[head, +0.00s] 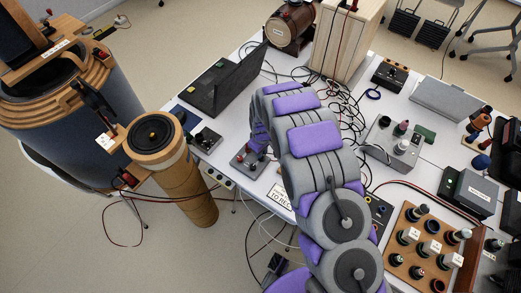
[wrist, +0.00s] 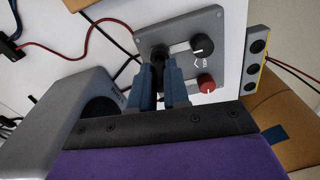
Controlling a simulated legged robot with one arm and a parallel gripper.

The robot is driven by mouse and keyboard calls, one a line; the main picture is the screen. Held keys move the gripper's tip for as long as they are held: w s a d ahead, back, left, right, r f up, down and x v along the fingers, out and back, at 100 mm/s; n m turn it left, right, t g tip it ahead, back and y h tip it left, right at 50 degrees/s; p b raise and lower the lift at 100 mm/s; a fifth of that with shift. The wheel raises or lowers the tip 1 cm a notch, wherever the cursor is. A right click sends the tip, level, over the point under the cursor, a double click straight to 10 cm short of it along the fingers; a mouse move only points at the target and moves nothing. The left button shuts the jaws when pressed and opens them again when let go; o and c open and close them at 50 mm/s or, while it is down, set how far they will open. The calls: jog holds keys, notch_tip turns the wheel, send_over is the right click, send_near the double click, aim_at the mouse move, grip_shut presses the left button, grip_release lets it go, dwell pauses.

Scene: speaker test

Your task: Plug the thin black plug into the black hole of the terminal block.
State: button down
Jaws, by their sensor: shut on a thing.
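The terminal block (wrist: 215,22) is a grey plate in the wrist view, with a black knob (wrist: 203,45) and a red knob (wrist: 206,83) on its face. In the head view the block (head: 240,164) lies near the table's front edge, partly covered by my arm. My gripper (wrist: 158,76) is shut, with its blue fingers close to the left part of the plate. A dark piece, seemingly the thin black plug (wrist: 158,52), shows between and beyond the fingertips. The fingers hide its contact with the block, so I cannot tell whether it is in the black hole.
A strip with black sockets (wrist: 257,45) lies just right of the block in the wrist view. A red cable (wrist: 60,47) and black cables run at the left. In the head view, a laptop (head: 227,82), a small grey box (head: 206,139) and a wooden cylinder (head: 178,185) stand nearby.

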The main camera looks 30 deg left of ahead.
jog(key=shift+f, duration=0.55)
jog(key=c, duration=1)
grip_release()
jog(key=shift+r, duration=0.1)
jog(key=shift+r+p, duration=0.8)
jog(key=shift+r, duration=2.8)
